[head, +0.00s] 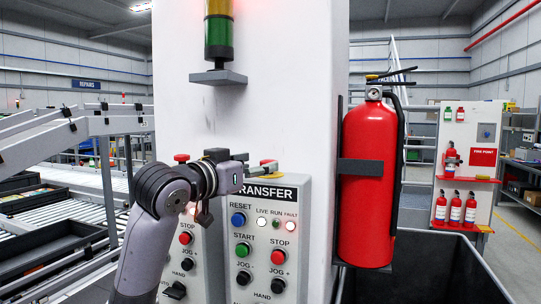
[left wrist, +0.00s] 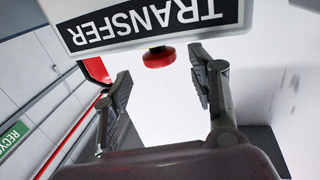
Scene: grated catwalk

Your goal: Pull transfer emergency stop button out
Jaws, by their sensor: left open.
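The TRANSFER panel (head: 262,235) stands against the white column, with its name plate at the top. Its red emergency stop button (head: 268,162) sits on top of the panel, partly hidden by my gripper's fingers. In the left wrist view the button (left wrist: 158,57) is a red mushroom head on a short dark stem beside the upside-down TRANSFER plate (left wrist: 148,22). My left gripper (head: 264,168) is open, reaching in from the left. In the wrist view its fingertips (left wrist: 163,66) stand on either side of the button, with gaps visible. My right gripper is not in view.
A neighbouring panel (head: 187,238) with its own red top button (head: 181,158) stands close on the left, behind my arm. A red fire extinguisher (head: 369,180) hangs on the column to the right. A stack light (head: 219,38) is mounted above. Conveyors (head: 60,210) lie farther left.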

